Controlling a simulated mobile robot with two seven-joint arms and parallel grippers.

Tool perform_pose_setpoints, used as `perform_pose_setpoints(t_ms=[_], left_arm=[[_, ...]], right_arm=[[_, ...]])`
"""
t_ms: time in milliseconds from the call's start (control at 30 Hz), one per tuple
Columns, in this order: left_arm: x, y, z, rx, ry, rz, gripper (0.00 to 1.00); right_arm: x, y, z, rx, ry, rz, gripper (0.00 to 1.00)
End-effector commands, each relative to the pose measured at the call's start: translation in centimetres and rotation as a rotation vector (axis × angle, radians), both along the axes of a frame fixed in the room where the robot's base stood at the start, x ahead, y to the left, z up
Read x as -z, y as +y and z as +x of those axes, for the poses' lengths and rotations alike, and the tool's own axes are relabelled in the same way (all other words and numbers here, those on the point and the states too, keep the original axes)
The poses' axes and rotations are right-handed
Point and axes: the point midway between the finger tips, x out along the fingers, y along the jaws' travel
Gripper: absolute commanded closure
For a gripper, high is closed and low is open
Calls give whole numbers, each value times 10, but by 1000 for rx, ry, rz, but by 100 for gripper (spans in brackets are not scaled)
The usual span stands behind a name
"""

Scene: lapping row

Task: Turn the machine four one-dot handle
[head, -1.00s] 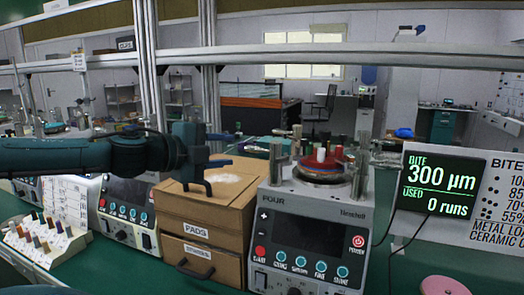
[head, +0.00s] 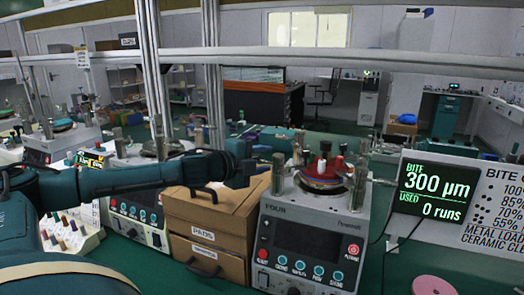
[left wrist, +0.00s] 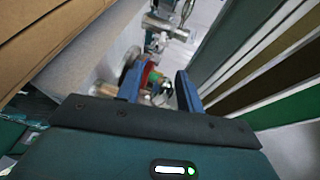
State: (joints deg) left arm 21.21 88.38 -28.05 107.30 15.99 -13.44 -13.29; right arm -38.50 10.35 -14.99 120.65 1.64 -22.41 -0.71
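Machine four (head: 306,238) is the grey unit with FOUR on its front, in the middle of the head view. On its top sit a round plate (head: 322,180), red and white knobs (head: 323,165) and upright metal posts (head: 278,172). No dot marks are readable, so I cannot tell which part is the one-dot handle. My left gripper (head: 260,169) is just left of the machine's top, apart from it. In the left wrist view my gripper (left wrist: 158,82) has its two blue fingers spread, with nothing gripped and the blurred machine top beyond. My right gripper is out of view.
A cardboard drawer box (head: 207,228) labelled PADS stands left of machine four, below my left arm. A lit display (head: 435,192) reads 300 µm and 0 runs. A pink disc (head: 438,286) lies at the front right. A metal rail (head: 300,57) crosses behind.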

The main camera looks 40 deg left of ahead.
Motion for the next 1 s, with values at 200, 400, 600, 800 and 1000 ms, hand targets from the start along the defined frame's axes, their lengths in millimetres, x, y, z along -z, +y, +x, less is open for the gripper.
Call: perform_pose_setpoints(t_ms=[200, 400, 600, 800, 1000], left_arm=[[1, 0, 2, 0, 0, 0, 63], [1, 0, 1, 0, 0, 0, 70], [1, 0, 1, 0, 0, 0, 86], [1, 0, 1, 0, 0, 0, 100], [1, 0, 1, 0, 0, 0, 100]], right_arm=[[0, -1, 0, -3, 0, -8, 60], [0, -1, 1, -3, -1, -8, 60], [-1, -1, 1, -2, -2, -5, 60], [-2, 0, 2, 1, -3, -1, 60], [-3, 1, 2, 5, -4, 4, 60]])
